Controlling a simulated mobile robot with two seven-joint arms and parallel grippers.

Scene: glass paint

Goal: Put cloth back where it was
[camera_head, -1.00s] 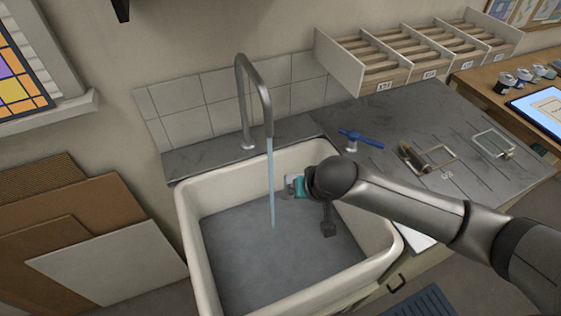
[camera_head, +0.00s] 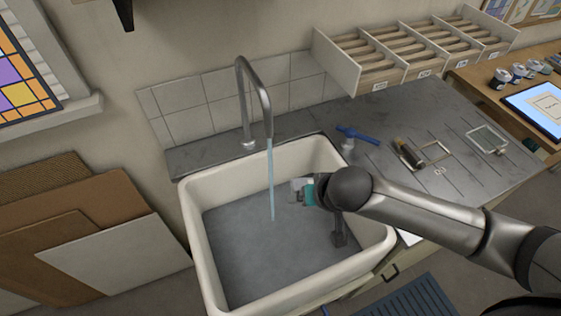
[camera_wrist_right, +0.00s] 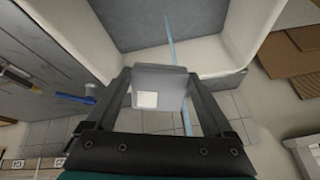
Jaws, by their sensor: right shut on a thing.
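The cloth (camera_wrist_right: 158,88) shows in the right wrist view as a pale grey folded piece with a small white patch. My right gripper (camera_wrist_right: 157,76) is shut on it, with one dark finger on either side. In the head view the cloth (camera_head: 297,184) is a small pale shape at the tip of my right gripper (camera_head: 301,188), beside its teal part. The gripper is over the right side of the sink (camera_head: 190,215), to the right of the running water (camera_head: 271,180). My left gripper is not in view.
The tap (camera_head: 245,105) stands behind the sink. Boards (camera_head: 115,240) lean at left.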

